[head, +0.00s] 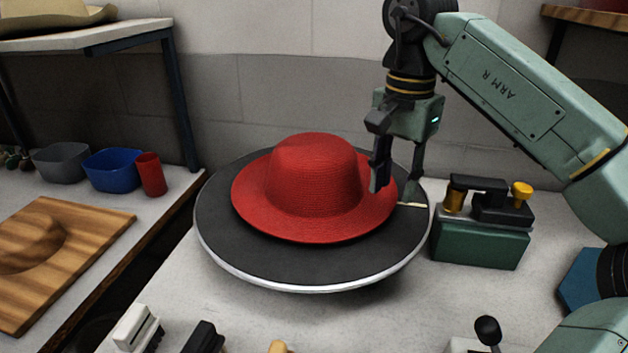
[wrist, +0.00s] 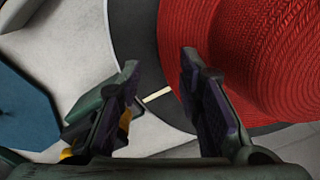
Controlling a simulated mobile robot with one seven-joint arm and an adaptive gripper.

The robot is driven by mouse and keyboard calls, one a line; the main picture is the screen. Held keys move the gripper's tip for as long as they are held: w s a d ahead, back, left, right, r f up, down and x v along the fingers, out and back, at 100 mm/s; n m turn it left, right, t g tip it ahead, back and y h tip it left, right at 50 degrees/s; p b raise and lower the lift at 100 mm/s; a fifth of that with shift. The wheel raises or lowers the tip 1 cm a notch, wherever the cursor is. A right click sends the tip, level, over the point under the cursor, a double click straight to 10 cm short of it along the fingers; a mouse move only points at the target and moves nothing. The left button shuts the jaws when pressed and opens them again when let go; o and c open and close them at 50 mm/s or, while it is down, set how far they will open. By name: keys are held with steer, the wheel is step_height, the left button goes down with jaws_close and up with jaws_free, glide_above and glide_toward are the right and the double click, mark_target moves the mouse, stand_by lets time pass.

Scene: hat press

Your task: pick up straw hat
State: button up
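The red straw hat (head: 314,180) sits upright, crown up, on a round dark turntable with a pale rim (head: 225,245). In the wrist view the hat (wrist: 285,55) fills the upper right. My gripper (head: 396,192) is over the right side of the hat's brim, pointing down, with its fingers apart. In the wrist view my gripper (wrist: 165,85) is open, with one finger over the brim and the other over the dark disc and its edge. Nothing is visibly held between the fingers. Whether a finger touches the brim cannot be told.
A green device with a yellow knob (head: 482,243) stands right of the turntable. A wooden hat mould (head: 75,245), a blue bowl (head: 112,172), a grey bowl (head: 60,163) and a red cup (head: 151,175) are at left. A tan hat (head: 55,15) lies on the upper-left shelf.

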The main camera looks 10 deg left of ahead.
mark_target(386, 212)
steer(key=f, duration=0.1)
steer(key=f+p, duration=0.1)
steer(key=f, duration=0.3)
steer(key=shift+s+a, duration=0.35)
steer(key=shift+a, duration=0.05)
steer(key=shift+c, duration=0.3)
jaws_close()
